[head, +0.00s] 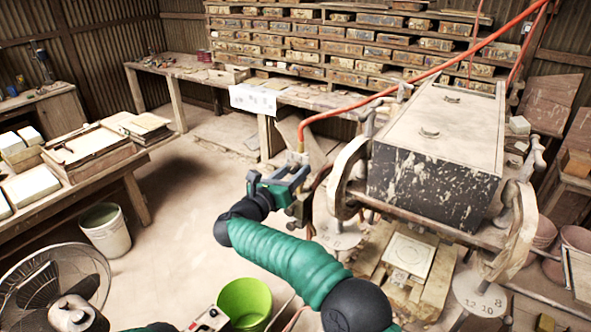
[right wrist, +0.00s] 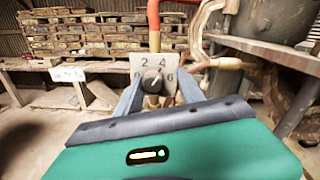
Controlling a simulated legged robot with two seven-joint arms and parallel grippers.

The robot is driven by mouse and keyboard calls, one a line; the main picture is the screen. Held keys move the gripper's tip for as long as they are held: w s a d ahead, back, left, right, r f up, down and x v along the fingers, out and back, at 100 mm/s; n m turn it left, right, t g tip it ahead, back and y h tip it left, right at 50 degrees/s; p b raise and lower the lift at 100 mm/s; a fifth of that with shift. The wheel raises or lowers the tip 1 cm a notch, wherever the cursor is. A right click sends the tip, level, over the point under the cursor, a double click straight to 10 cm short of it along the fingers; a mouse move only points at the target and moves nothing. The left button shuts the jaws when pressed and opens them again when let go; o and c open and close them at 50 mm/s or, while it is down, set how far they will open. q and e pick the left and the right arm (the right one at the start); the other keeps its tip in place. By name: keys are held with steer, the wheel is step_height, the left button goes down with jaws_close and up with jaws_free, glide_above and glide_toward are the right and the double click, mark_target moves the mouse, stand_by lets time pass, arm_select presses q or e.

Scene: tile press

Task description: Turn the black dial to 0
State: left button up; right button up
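The black dial (right wrist: 153,80) sits on a pale square plate (right wrist: 148,67) in the right wrist view. The plate's legible numbers include 2, 4 and 6. The dial's white mark slants up and to the right, roughly toward the 4. My right gripper (right wrist: 158,97) is open, with one finger on each side of the dial in this view. I cannot tell whether the fingers touch it. In the head view the right gripper (head: 297,178) is at the left side of the press, below the red hose, and the dial face cannot be made out.
The press (head: 435,185) with its dark box stands right of the gripper. A red hose (head: 400,88) runs above it to the valve. A green bucket (head: 244,299), a fan (head: 45,285) and a workbench (head: 90,165) stand lower and left.

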steer(key=shift+w+a+f, duration=0.1)
steer(key=shift+w+a, duration=0.1)
steer(key=shift+a, duration=0.4)
steer(key=c, duration=0.5)
steer(key=shift+a, duration=0.2)
steer(key=shift+c, duration=1.1)
steer(key=shift+s, duration=0.1)
jaws_close()
steer(key=shift+d, duration=0.4)
arm_select(q)
steer(key=shift+w+a+f, duration=0.1)
steer(key=shift+a+f, duration=0.05)
steer(key=shift+a, duration=0.2)
arm_select(e)
steer(key=shift+a, duration=0.1)
arm_select(q)
steer(key=shift+a+f, duration=0.1)
steer(key=shift+f, duration=0.1)
arm_select(e)
steer(key=shift+a+f, duration=0.1)
